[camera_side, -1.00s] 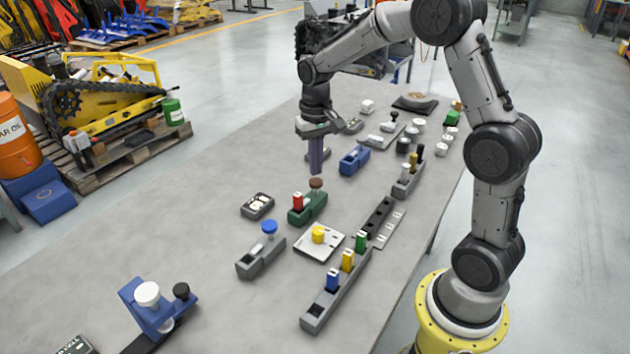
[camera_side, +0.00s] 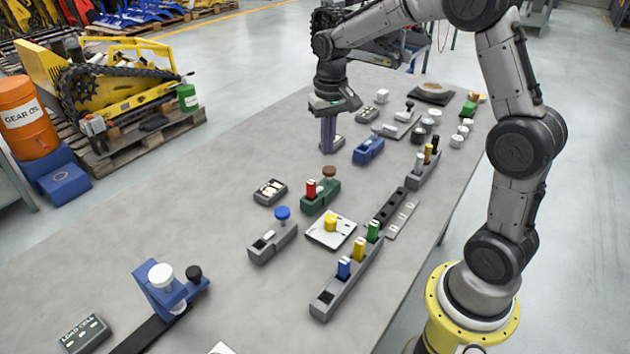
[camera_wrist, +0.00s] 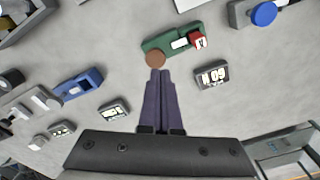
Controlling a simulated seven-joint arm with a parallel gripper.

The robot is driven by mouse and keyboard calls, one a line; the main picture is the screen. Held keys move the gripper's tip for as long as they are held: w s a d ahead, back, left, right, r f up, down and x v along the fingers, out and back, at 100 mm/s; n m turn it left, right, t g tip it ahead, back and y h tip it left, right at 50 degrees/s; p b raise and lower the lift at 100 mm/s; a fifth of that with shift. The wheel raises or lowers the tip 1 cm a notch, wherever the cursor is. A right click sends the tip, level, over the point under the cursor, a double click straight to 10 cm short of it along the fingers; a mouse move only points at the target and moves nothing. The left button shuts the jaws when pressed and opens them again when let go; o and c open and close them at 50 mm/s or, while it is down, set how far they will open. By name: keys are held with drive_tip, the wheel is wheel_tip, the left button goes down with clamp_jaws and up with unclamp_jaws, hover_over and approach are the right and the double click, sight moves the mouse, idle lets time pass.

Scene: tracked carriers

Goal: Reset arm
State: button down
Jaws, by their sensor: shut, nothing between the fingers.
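My gripper (camera_side: 328,150) is shut and empty, its purple fingers together and pointing down above the grey table. In the side view it hangs behind the green block (camera_side: 320,198), which carries a red piece (camera_side: 311,190) and a brown knob (camera_side: 329,172). In the wrist view the closed fingertips (camera_wrist: 160,72) appear just below the brown knob (camera_wrist: 156,59) of the green block (camera_wrist: 178,42). A clear gap shows between fingers and green block in the side view.
A blue block (camera_side: 368,151) stands to the right of the fingers. A grey rack (camera_side: 340,285) with blue, yellow and green pieces, a white plate with a yellow knob (camera_side: 331,222), and a blue clamp-like fixture (camera_side: 155,295) stand nearer.

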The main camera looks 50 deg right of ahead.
drive_tip(key=s+a+r+n+t, duration=0.1)
drive_tip(key=s+a+r+t, duration=0.1)
drive_tip(key=s+a+r, duration=0.3)
drive_tip(key=s+a+r+n+t, duration=0.1)
drive_tip(key=s+a+r+t, duration=0.1)
drive_tip(key=s+r, duration=0.4)
drive_tip(key=s+a+f+n, duration=0.1)
drive_tip(key=s+n, duration=0.1)
drive_tip(key=s, duration=0.4)
drive_tip(key=s+a+f+n+t, duration=0.1)
drive_tip(key=s+a+f, duration=0.1)
drive_tip(key=s, duration=0.4)
drive_tip(key=shift+s+n, duration=0.15)
drive_tip(key=shift+n, duration=0.25)
